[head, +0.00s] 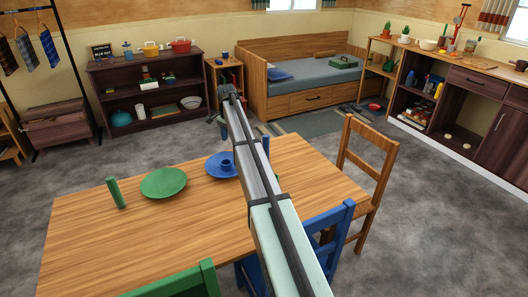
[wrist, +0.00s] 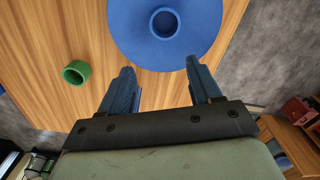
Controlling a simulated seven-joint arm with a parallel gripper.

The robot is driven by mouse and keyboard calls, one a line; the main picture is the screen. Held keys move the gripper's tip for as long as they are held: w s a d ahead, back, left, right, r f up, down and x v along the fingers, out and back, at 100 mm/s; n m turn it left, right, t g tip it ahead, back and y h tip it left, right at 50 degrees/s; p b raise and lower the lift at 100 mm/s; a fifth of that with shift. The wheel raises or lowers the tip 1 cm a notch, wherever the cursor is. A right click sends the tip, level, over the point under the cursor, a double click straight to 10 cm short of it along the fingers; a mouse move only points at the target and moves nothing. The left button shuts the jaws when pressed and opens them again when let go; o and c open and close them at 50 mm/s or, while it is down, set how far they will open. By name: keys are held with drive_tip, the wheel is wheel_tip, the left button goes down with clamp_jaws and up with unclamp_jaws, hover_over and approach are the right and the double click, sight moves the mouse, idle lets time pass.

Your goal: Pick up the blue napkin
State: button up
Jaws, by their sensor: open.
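No flat blue napkin can be made out. A narrow upright blue thing (head: 266,146) stands at the table's far edge in the head view, partly behind my arm; I cannot tell if it is the napkin. A blue plate (head: 213,164) with a blue cup (head: 226,166) on it lies left of my arm. In the wrist view the plate (wrist: 122,32) and cup (wrist: 165,22) are at the top, beyond the fingertips. My gripper (wrist: 162,76) is open, with nothing between its fingers. In the head view it (head: 222,130) hangs near the far table edge.
The wooden table (head: 85,245) also bears a green plate (head: 163,184) and an upright green cylinder (head: 115,192). A hollow green piece (wrist: 76,72) shows in the wrist view. A wooden chair (head: 375,165), a blue chair (head: 338,235) and a green chair (head: 180,285) surround the table.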

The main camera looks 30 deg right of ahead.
wheel_tip(320, 180, up, 9)
drive_tip(key=m, duration=0.1)
hover_over(266, 136)
drive_tip(key=w, duration=0.1)
drive_tip(key=s+n, duration=0.1)
drive_tip(key=n, duration=0.6)
drive_tip(key=f, duration=0.7)
drive_tip(key=shift+d+f, duration=0.2)
drive_tip(key=shift+f, duration=0.2)
drive_tip(key=shift+w+a+f, duration=0.1)
drive_tip(key=shift+f, duration=1.3)
drive_tip(key=shift+w+a+f, duration=0.1)
drive_tip(key=shift+f, duration=1.3)
drive_tip(key=c, duration=1.1)
drive_tip(key=shift+r, duration=0.15)
